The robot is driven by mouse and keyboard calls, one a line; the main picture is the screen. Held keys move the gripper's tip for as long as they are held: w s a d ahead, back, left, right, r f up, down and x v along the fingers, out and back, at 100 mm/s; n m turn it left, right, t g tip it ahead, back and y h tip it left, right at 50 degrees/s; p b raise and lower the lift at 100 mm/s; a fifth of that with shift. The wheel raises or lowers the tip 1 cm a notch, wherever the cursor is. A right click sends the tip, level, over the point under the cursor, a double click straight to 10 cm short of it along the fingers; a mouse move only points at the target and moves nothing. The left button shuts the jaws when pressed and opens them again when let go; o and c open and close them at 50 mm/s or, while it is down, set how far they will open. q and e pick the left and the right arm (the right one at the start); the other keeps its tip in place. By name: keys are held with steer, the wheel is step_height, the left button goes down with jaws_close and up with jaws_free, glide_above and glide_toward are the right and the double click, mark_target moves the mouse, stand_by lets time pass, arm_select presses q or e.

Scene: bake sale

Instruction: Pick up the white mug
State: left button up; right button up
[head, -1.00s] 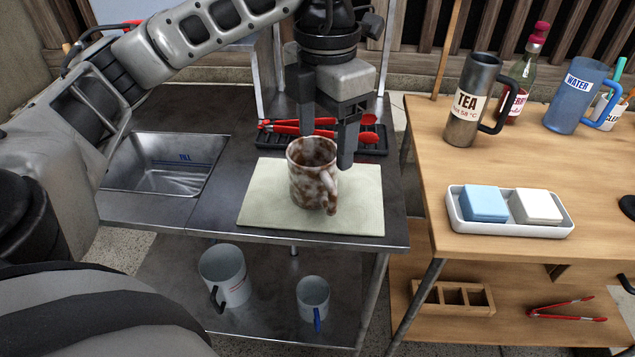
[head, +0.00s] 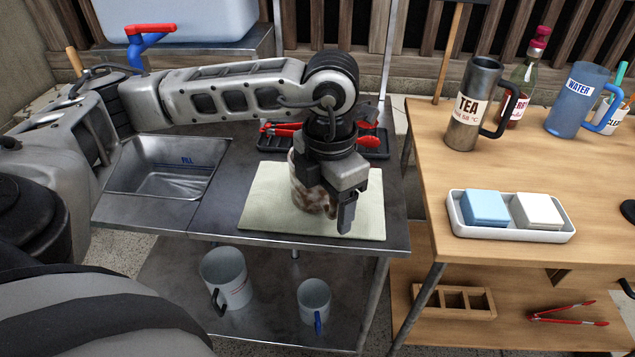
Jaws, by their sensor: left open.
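A white mug with brown stains (head: 307,188) stands upright on a pale mat (head: 265,208) on the metal counter. My left gripper (head: 346,215) is over the mug's right side, where the handle was seen before, fingers pointing down. It is open. It hides the handle and much of the mug's rim, and I cannot tell whether a finger touches the mug. Two other pale vessels stand on the lower shelf: a larger one with a black handle (head: 226,275) and a smaller one with a blue handle (head: 314,297). My right gripper is not in view.
Red tongs (head: 280,129) lie on a black rack behind the mat. A sink (head: 170,170) is at the left. The wooden table (head: 420,165) holds a tea pitcher (head: 466,118), a blue water pitcher (head: 573,100) and a white tray (head: 511,234) of sponges.

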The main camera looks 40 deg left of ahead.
arm_select(q)
steer(key=c, duration=1.3)
